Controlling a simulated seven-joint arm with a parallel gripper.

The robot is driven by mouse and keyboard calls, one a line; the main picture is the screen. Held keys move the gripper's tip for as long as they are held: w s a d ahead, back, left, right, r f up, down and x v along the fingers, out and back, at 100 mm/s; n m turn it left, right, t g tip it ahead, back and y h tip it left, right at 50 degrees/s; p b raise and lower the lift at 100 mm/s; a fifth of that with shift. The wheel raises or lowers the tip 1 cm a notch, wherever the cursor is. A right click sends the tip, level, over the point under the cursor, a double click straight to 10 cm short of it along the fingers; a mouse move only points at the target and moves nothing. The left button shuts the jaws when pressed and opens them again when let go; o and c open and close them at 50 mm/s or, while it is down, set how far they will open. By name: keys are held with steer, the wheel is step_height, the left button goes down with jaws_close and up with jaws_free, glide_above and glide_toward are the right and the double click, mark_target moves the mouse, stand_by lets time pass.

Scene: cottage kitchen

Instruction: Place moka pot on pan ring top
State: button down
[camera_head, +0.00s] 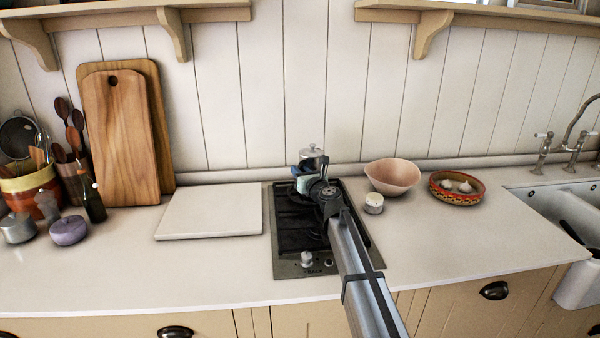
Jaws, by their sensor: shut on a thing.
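The moka pot (314,154) is silver, and only its upper part with a knob shows, just behind and above my gripper. My gripper (306,172) is shut on it at the back of the black hob (289,222). The pot looks upright; its lower part is hidden by my gripper and arm. I cannot tell whether its base touches the hob. The top pan ring is largely hidden behind my gripper, and my arm covers the hob's right part.
A white board (210,211) lies left of the hob. A small white jar (374,204), a pink bowl (393,176) and a patterned bowl (457,188) stand to the right. Wooden boards (120,135) lean on the wall. The front right counter is clear.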

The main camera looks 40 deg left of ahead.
steer(key=c, duration=1)
jaws_free()
steer(key=v, duration=1.2)
steer(key=shift+s, duration=0.1)
steer(key=o, duration=1)
steer(key=shift+d, duration=0.15)
